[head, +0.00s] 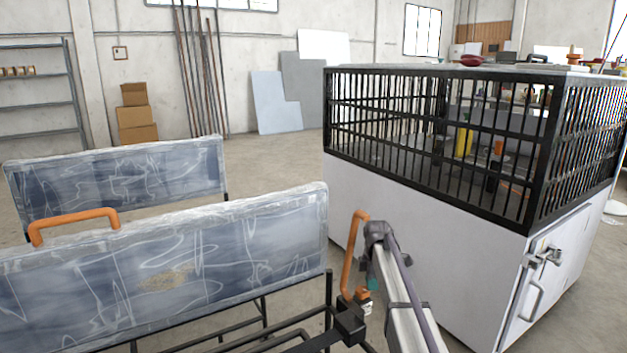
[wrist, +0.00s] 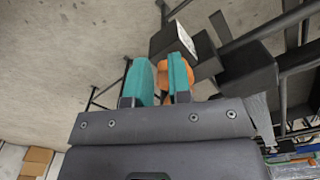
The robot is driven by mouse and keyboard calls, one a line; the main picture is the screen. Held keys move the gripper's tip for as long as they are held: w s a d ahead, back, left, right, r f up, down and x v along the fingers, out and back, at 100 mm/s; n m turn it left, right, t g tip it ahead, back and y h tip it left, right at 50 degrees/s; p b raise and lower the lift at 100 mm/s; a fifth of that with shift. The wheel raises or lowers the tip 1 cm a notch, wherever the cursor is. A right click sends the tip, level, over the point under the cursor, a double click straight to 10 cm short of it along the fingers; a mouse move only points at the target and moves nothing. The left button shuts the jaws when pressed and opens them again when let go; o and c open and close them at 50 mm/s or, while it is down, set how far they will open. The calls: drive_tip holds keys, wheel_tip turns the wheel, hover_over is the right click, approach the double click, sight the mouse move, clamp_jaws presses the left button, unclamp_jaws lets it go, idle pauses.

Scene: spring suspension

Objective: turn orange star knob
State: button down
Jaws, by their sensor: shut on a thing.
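The orange star knob (head: 362,293) is low at the centre right of the head view, beside a black block on the dark metal frame. It is small there and partly hidden by my arm. In the wrist view the knob (wrist: 162,80) shows as orange between and behind the two teal fingers. My gripper (wrist: 160,84) is shut on the knob, one finger on each side. In the head view only a bit of teal finger (head: 373,284) shows at the knob. The knob's star shape and turn angle cannot be made out.
A black block (head: 349,323) and dark frame bars are close to my gripper. An orange bent handle (head: 352,250) rises beside my arm. Two scuffed blue-grey panels (head: 200,250) stand left. A white cabinet with a black cage (head: 440,215) stands right. Bare floor lies behind.

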drive_tip(key=r+p, duration=0.1)
drive_tip(key=p, duration=0.1)
drive_tip(key=r+p, duration=0.4)
drive_tip(key=shift+w+d, duration=0.3)
drive_tip(key=shift+w, duration=0.05)
drive_tip(key=s+f+b, duration=0.3)
drive_tip(key=f+b, duration=0.2)
drive_tip(key=shift+s+a+f+b, duration=0.2)
drive_tip(key=shift+s+a+b, duration=0.05)
drive_tip(key=shift+s+b, duration=0.15)
drive_tip(key=shift+s+a+f, duration=0.1)
idle(0.5)
drive_tip(key=shift+w, duration=0.25)
